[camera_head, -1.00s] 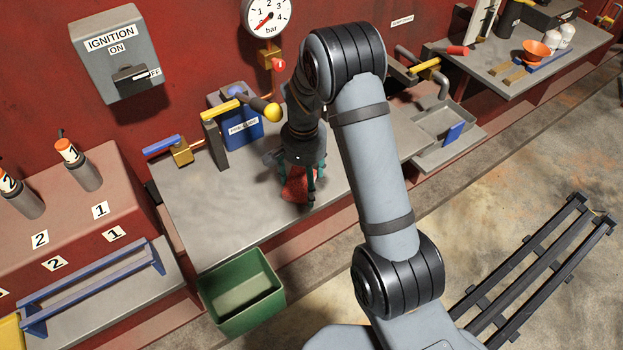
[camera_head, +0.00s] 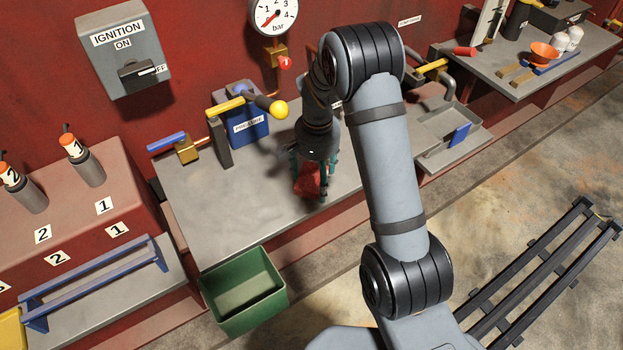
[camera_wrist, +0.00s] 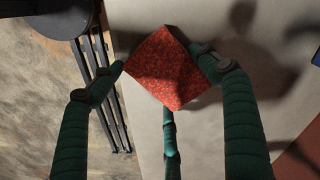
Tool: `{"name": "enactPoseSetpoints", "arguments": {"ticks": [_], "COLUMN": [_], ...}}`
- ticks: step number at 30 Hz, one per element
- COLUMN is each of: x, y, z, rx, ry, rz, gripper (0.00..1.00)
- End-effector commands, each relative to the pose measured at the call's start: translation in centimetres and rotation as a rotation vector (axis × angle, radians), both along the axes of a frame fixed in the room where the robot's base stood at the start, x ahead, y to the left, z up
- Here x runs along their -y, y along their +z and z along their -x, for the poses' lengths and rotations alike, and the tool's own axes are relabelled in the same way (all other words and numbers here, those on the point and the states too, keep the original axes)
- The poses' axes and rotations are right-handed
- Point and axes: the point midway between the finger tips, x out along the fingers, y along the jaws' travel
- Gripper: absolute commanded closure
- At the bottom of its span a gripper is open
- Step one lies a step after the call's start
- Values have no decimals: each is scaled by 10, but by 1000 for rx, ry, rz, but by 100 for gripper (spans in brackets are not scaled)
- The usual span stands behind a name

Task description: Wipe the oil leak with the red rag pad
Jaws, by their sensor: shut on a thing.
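The red rag pad (camera_wrist: 168,68) is a speckled red block between the green fingers of my gripper (camera_wrist: 160,78) in the wrist view. My gripper is shut on it, with fingers on both sides and a third finger below. In the head view the pad (camera_head: 309,182) shows under my gripper (camera_head: 312,178), over the grey bench top (camera_head: 220,205). I cannot tell whether the pad touches the bench. No oil leak can be made out; my gripper and arm hide part of the bench.
A blue box (camera_head: 246,122) and a yellow-knobbed lever (camera_head: 278,108) stand behind my gripper. A green bin (camera_head: 244,292) is below the bench's front edge. A grey tray (camera_head: 450,145) is at the right. The bench's left front is clear.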

Motion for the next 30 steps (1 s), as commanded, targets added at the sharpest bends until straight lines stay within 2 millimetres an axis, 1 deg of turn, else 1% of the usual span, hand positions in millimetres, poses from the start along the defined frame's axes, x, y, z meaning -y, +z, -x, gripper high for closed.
{"name": "enactPoseSetpoints", "arguments": {"ticks": [9,17,25,30], "x": [21,29,48,52], "y": [1,0,-1,-3], "z": [-16,-22,-36,-39], "rx": [1,0,1,0], "ry": [-3,-3,-4,0], "rz": [-1,-1,-1,1], "gripper": [45,45,45,45]}}
